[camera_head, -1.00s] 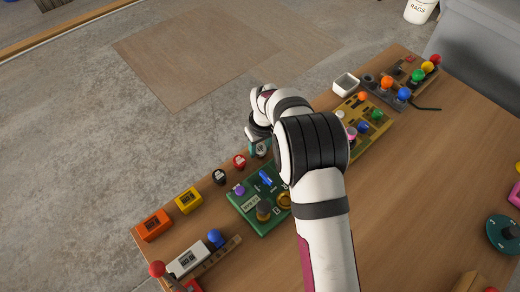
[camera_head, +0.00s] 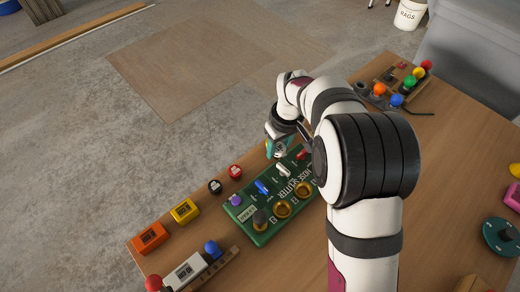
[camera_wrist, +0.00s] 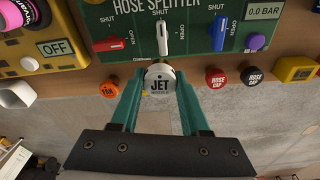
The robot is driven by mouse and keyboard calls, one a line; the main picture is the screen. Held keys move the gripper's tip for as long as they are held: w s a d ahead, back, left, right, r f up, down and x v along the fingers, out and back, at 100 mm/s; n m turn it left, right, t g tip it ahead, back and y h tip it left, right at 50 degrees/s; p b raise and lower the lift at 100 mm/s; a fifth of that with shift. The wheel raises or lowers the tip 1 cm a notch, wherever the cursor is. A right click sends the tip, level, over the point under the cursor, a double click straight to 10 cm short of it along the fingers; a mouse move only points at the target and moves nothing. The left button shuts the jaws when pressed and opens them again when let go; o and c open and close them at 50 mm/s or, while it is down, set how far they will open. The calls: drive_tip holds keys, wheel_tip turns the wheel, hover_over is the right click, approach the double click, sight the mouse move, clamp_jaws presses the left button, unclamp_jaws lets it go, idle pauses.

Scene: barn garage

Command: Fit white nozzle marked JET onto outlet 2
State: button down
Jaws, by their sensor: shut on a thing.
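My gripper (camera_wrist: 160,85) is shut on the white nozzle marked JET (camera_wrist: 160,88), with a teal finger on each side. In the head view my gripper (camera_head: 279,150) holds it at the far edge of the green hose splitter (camera_head: 245,212). The splitter carries brass outlets, seen in the head view: one with a dark top (camera_head: 259,217), a middle one (camera_head: 282,208) and a right one (camera_head: 302,197). My arm partly covers the splitter's right end. In the wrist view, the nozzle is just below the white lever (camera_wrist: 162,38); no outlet shows there.
Red (camera_wrist: 215,78) and black (camera_wrist: 252,75) hose caps and an orange FAN piece (camera_wrist: 109,88) sit along the table edge. Red (camera_wrist: 108,44) and blue (camera_wrist: 218,33) levers and a purple knob (camera_wrist: 256,41) rise from the splitter. A yellow box (camera_head: 184,210) is left.

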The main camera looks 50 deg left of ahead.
drive_tip(key=w+d+r, duration=0.2)
drive_tip(key=d+r, duration=0.1)
drive_tip(key=d, duration=0.1)
drive_tip(key=s+d+f+m, duration=0.1)
drive_tip(key=d+f, duration=0.1)
drive_tip(key=d+f+m, duration=0.2)
drive_tip(key=s+d+f+m, duration=0.1)
drive_tip(key=d+f, duration=0.1)
drive_tip(key=shift+s+d+m+t, duration=0.3)
drive_tip(key=shift+f, duration=0.35)
drive_tip(key=shift+f, duration=0.35)
idle(0.7)
drive_tip(key=shift+r, duration=0.8)
drive_tip(key=shift+f, duration=0.85)
idle(0.4)
drive_tip(key=shift+r, duration=0.1)
